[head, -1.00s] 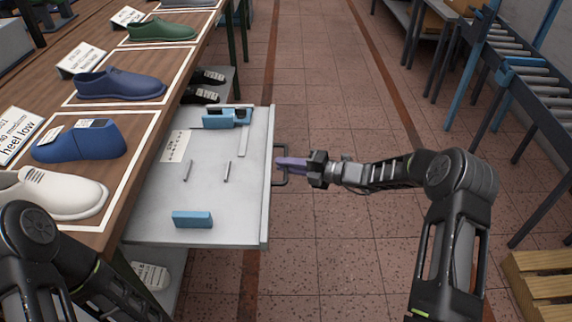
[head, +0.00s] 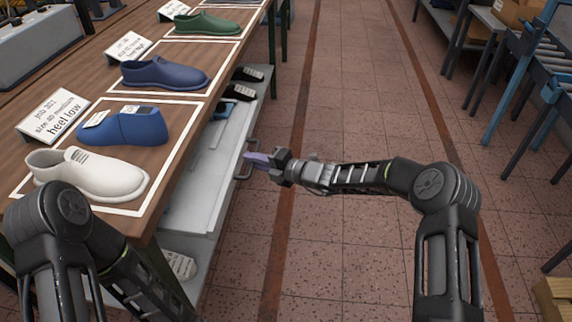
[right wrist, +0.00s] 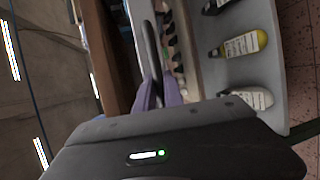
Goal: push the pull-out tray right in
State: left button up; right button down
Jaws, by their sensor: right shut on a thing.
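The grey pull-out tray (head: 203,185) is mostly under the wooden bench top in the head view, with only a strip and its front edge showing past the bench edge. Its dark handle (head: 244,158) stands out from the front. My right gripper (head: 256,160) is shut on the handle with its purple fingers; the fingers and handle also show in the right wrist view (right wrist: 157,92). Most of what lies on the tray is hidden by the bench; a bit of a blue block (head: 222,107) shows at its far end. My left arm is at the lower left, its gripper out of view.
Shoes and lasts, among them a white shoe (head: 88,172) and a blue last (head: 122,128), stand with label cards on the bench (head: 172,160). Black lasts (head: 240,92) lie on the shelf below. The tiled aisle is clear; a roller conveyor (head: 545,75) stands right.

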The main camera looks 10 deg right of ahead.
aim_at(213, 154)
jog(key=w+a, duration=0.1)
jog(key=a, duration=0.3)
jog(key=w+a+b, duration=0.1)
jog(key=a, duration=0.6)
jog(key=shift+w+a+b, duration=0.3)
jog(key=shift+w+b, duration=0.05)
jog(key=shift+w, duration=0.05)
jog(key=shift+r, duration=0.1)
jog(key=c, duration=1.7)
grip_release()
jog(key=shift+a, duration=0.15)
jog(key=shift+o, duration=1.2)
jog(key=shift+w, duration=0.1)
jog(key=shift+r, duration=0.1)
